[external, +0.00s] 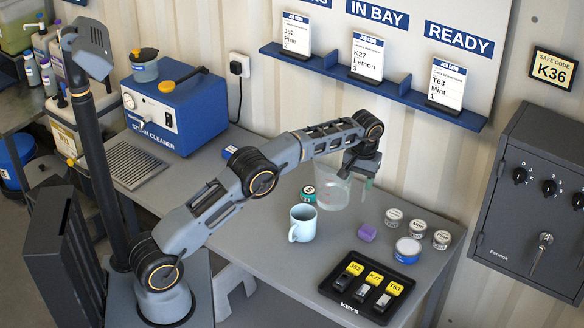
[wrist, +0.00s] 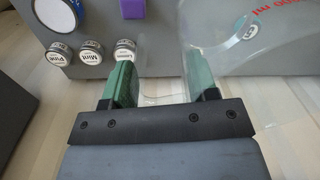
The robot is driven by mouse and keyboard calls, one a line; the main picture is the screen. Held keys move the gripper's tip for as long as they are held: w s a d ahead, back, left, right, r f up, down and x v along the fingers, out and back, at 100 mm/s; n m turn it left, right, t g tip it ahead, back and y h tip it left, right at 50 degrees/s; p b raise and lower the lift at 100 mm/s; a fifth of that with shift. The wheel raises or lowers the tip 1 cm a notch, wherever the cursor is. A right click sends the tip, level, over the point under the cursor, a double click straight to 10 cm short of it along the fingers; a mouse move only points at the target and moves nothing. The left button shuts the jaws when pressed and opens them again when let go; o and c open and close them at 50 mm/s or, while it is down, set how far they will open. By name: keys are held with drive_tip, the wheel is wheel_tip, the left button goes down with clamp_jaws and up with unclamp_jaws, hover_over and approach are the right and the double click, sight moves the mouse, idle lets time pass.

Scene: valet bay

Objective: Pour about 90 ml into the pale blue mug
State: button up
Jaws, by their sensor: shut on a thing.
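The pale blue mug (external: 302,224) stands upright on the grey table with its handle toward the front left; it looks empty. My gripper (external: 366,180) is shut on a clear measuring jug (external: 333,192), behind and right of the mug and apart from it. The jug looks about upright; I cannot tell its liquid level or whether its base touches the table. In the wrist view, the green fingers of my gripper (wrist: 165,88) flank part of the clear jug (wrist: 235,50), which bears red "ml" lettering. The mug is not seen there.
A green-banded tin (external: 308,195) stands behind the mug. A purple block (external: 367,232), several small labelled tins (external: 393,216) and a larger blue-banded tin (external: 407,250) stand to the right. A black key tray (external: 340,302) lies in front. A steam cleaner (external: 175,110) stands back left.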

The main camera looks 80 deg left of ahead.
drive_tip(key=w+d+f+n+p, duration=0.1)
drive_tip(key=w+d+f, duration=0.3)
drive_tip(key=d, duration=0.5)
drive_tip(key=shift+w+d+p, duration=0.3)
drive_tip(key=shift+w+p, duration=0.2)
drive_tip(key=shift+w, duration=0.75)
drive_tip(key=shift+s+a+r, duration=0.1)
drive_tip(key=shift+a, duration=0.05)
